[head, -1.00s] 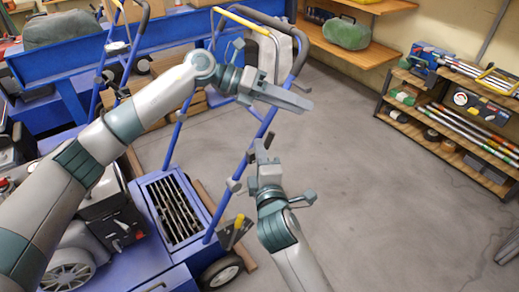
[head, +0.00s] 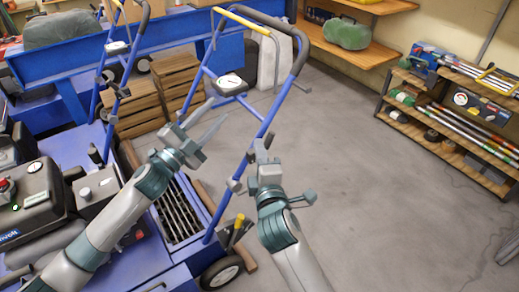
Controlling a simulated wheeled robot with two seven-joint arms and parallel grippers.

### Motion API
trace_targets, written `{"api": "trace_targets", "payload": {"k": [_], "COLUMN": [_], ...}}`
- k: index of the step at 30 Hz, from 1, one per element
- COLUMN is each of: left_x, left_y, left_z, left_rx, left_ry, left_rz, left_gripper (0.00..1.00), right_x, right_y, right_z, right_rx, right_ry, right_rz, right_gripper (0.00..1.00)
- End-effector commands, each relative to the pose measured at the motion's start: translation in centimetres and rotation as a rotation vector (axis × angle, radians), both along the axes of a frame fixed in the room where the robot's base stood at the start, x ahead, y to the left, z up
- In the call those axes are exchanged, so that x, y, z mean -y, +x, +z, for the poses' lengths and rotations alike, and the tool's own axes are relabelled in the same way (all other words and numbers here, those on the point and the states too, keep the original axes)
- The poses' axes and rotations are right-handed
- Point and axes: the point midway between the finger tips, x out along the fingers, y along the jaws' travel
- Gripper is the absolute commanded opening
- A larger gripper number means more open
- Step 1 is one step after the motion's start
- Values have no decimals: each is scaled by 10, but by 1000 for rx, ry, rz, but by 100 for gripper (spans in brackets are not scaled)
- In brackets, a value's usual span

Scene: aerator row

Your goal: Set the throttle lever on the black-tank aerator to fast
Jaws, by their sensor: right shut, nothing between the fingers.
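The near blue aerator carries a black tank (head: 38,197) with a red knob on top, at the left of the head view. Its blue handle (head: 273,115) rises towards the top, with a yellow bar and a black panel with a white dial (head: 231,84). A yellow-gripped lever (head: 237,231) stands low by its wheel. I cannot tell which lever is the throttle or how it is set. My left gripper (head: 219,110) is open and empty, in front of the handle frame. My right gripper (head: 262,149) is shut and empty, overlapping the handle's right tube in view.
Another aerator with a blue handle (head: 125,75) stands behind at the left. Wooden crates (head: 137,105) sit beyond the handles by a blue bench. A shelf rack (head: 455,150) with tools stands at the right. The grey floor (head: 370,190) between is clear.

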Motion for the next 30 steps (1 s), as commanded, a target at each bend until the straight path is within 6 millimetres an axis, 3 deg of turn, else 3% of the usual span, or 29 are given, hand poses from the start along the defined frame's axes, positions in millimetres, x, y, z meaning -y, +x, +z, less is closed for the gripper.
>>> {"api": "trace_targets", "payload": {"k": [3,12,21,30], "left_x": [13,41,57,62], "left_y": [-28,-102,-178,-254], "left_z": [-32,-89,-129,-154], "left_rx": [-92,-298,-501,-695], "left_ry": [-86,-294,-500,-700], "left_rz": [-8,-24,-8,38], "left_gripper": [34,34,34,34], "right_x": [0,0,0,0], "right_y": [0,0,0,0], "right_z": [0,0,0,0], "right_rx": [0,0,0,0], "right_ry": [0,0,0,0], "right_rz": [0,0,0,0], "right_gripper": [0,0,0,0]}}
